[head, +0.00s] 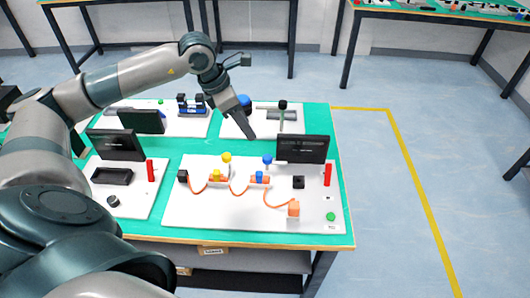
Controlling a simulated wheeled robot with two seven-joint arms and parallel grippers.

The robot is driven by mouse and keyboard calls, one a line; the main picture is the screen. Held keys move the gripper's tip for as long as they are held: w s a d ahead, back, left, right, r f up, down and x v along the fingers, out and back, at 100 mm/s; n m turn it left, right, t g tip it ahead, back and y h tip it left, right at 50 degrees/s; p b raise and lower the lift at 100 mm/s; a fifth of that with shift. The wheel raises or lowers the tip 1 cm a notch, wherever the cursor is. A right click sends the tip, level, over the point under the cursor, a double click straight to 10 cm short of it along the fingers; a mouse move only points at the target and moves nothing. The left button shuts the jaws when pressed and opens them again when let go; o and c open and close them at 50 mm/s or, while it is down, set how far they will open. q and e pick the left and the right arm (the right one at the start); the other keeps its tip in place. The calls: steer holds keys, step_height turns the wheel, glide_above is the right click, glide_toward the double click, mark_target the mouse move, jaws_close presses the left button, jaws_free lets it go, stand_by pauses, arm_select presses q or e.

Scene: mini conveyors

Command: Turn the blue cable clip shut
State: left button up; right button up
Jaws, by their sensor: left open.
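A small blue cable clip (259,176) sits near the middle of the white board, on the orange cable (238,191). It is too small to tell how its turning part stands. A blue knob (267,160) stands just behind it. A similar yellow clip (216,175) is to its left, with a yellow knob (227,157) behind. My left gripper (247,133) is open and points down, above and behind the blue clip and apart from it. No thing shows between its fingers. My right gripper is not in view.
The white board (190,218) lies on a green table (345,238). An orange block (293,209), a black block (298,182), a red cylinder (327,175) and a dark screen (302,149) are on the right. Another screen (116,144) stands left. The board's front is mostly clear.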

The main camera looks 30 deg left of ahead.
mark_target(267, 157)
arm_select(q)
steer(key=p+x, duration=0.4)
steer(key=x, duration=0.9)
steer(key=shift+w+d+f, duration=0.15)
steer(key=shift+f, duration=0.2)
steer(key=shift+w+d+f, duration=0.1)
steer(key=shift+w+f, duration=0.1)
steer(key=shift+f, duration=0.5)
steer(key=c, duration=1)
